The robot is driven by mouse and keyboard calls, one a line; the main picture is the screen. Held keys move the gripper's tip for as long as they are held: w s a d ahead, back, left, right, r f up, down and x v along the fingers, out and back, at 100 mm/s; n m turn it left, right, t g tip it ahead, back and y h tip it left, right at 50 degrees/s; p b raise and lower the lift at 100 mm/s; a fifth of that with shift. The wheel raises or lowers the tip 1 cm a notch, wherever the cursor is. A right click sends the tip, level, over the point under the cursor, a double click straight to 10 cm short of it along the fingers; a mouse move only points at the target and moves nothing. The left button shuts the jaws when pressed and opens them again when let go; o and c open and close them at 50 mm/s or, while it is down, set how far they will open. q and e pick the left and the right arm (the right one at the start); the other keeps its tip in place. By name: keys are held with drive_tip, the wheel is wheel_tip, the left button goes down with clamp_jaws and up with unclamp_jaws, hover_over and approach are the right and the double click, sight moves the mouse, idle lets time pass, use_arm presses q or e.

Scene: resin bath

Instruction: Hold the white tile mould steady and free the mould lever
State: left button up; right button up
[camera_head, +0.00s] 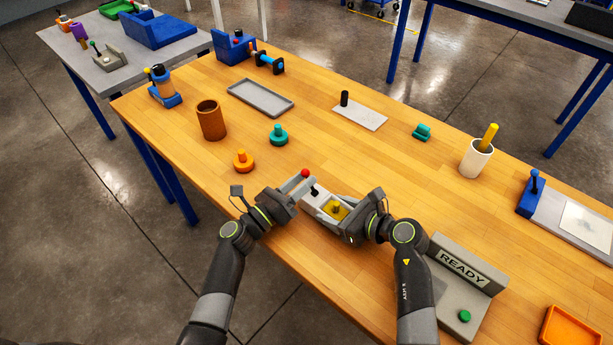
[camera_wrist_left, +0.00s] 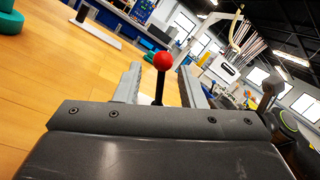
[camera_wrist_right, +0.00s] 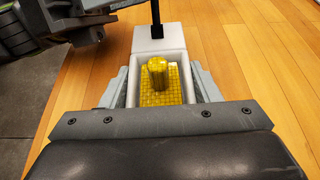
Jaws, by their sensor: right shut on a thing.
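The white tile mould (camera_head: 319,204) sits near the table's front edge, with a gridded yellow piece (camera_wrist_right: 147,96) with a round knob inside it. My right gripper (camera_wrist_right: 161,88) is shut on the mould, one finger along each side wall. The mould lever is a dark stem with a red ball (camera_head: 305,173), rising at the mould's left end. My left gripper (camera_wrist_left: 162,76) is open, with the lever and its red ball (camera_wrist_left: 163,61) standing between its fingers. A gap shows on both sides of the stem. The lever's lower end is hidden in the left wrist view.
An orange knobbed piece (camera_head: 243,162) and a teal one (camera_head: 279,135) stand beyond my left gripper. A grey READY stand (camera_head: 465,266) with a green button is right of my right arm. A white cup (camera_head: 475,160) stands farther back. The table's middle is mostly clear.

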use_arm(q)
drive_tip(key=v, duration=1)
drive_tip(key=shift+w, duration=0.1)
use_arm(e)
drive_tip(key=o, duration=1.3)
